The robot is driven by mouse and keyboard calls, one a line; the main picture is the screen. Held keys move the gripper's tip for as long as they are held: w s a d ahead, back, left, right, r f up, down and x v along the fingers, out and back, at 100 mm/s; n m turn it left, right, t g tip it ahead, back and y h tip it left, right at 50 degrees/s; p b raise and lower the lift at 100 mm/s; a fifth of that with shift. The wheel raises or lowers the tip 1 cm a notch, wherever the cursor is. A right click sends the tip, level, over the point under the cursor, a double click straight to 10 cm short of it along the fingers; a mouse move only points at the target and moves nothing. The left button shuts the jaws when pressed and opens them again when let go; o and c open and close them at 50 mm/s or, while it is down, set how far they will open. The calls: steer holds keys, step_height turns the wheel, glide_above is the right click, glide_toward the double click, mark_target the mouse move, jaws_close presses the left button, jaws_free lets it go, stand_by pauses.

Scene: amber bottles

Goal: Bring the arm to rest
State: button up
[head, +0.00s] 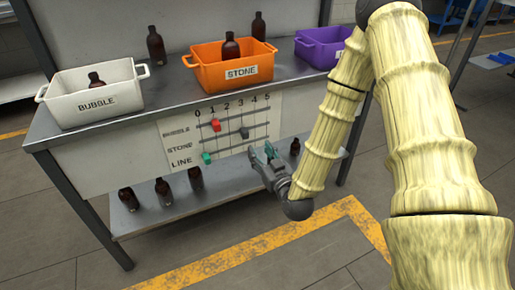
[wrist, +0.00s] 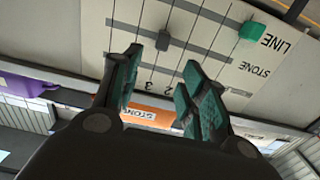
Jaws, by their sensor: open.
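My gripper (head: 262,153) is in front of the lower right part of the slider board (head: 183,147). In the wrist view my gripper (wrist: 163,62) has its teal-padded fingers apart with nothing between them. The board has rows BUBBLE, STONE and LINE under numbers 0 to 5. A red slider (head: 215,125) is near 1 on BUBBLE. A grey slider (head: 244,132) is near 3 on STONE; it shows beyond the fingertips in the wrist view (wrist: 163,40). A green slider (head: 206,158) is near 0 on LINE. My arm is bent, reaching down to the board.
On the bench stand a white BUBBLE bin (head: 98,104) and an orange STONE bin (head: 240,73), each with a bottle in it, and a purple bin (head: 317,50). Two bottles stand behind them. Several amber bottles (head: 163,191) stand on the lower shelf. The floor (head: 290,262) in front is clear.

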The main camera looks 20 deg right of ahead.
steer(key=shift+s, duration=0.1)
stand_by(0.4)
steer(key=s+a+f+g+y, duration=0.1)
steer(key=s+a+f+g, duration=0.25)
steer(key=s+f, duration=0.45)
steer(key=s+a+f+g, duration=0.2)
steer(key=s+f+g, duration=0.25)
steer(key=f, duration=0.75)
steer(key=s+f+g+h, duration=0.1)
steer(key=s+f+g, duration=0.45)
steer(key=s, duration=0.75)
steer(key=s+f+g+h, duration=0.1)
steer(key=s+f+g, duration=0.45)
steer(key=s, duration=0.65)
step_height(320, 180, up, 23)
steer(key=t+p, duration=0.1)
steer(key=p, duration=2.2)
steer(key=shift+w+m+p, duration=0.3)
steer(key=shift+w+m, duration=0.05)
steer(key=shift+m, duration=0.05)
